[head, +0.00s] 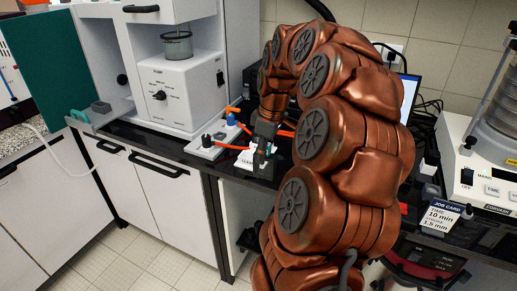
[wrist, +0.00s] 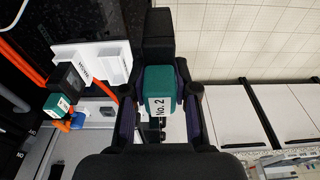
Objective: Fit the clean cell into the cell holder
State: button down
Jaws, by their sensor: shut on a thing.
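My gripper (wrist: 160,108) is shut on a teal block labelled "No. 2" (wrist: 159,88), with one finger on each side of it. In the head view my gripper (head: 263,155) hangs over the dark bench top beside a white labelled tray (head: 245,167); the held block is hard to make out there. In the wrist view a white tray with a label (wrist: 90,58) lies left of the held block. I cannot tell which part is the cell holder.
Orange tubes (head: 236,148) run across the bench beside a blue fitting (head: 231,119) and a white base with a black knob (head: 205,142). A white instrument (head: 180,91) stands behind to the left. A sieve shaker (head: 491,170) and job card (head: 440,215) are at right.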

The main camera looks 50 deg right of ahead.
aim_at(268, 157)
jog(key=shift+s+a+r+b, duration=0.1)
jog(key=shift+s+a, duration=0.15)
jog(key=shift+s, duration=0.2)
jog(key=shift+s+a+b, duration=0.1)
jog(key=shift+s+a, duration=0.15)
jog(key=shift+s, duration=0.2)
jog(key=shift+s+a+r+b, duration=0.1)
jog(key=shift+s+a, duration=0.15)
jog(key=shift+s, duration=0.2)
jog(key=w+a+f+m, duration=0.2)
jog(key=w+a+f, duration=0.5)
jog(key=w+a, duration=0.45)
jog(key=w+a+f, duration=0.4)
jog(key=a, duration=0.5)
jog(key=w+a+f+m, duration=0.1)
jog(key=w+a+f, duration=0.4)
jog(key=a, duration=0.4)
jog(key=shift+w+m+h+p, duration=0.3)
jog(key=shift+p, duration=0.15)
jog(key=shift+s+a+f, duration=0.1)
jog(key=shift+a+f, duration=0.05)
jog(key=shift+a, duration=0.1)
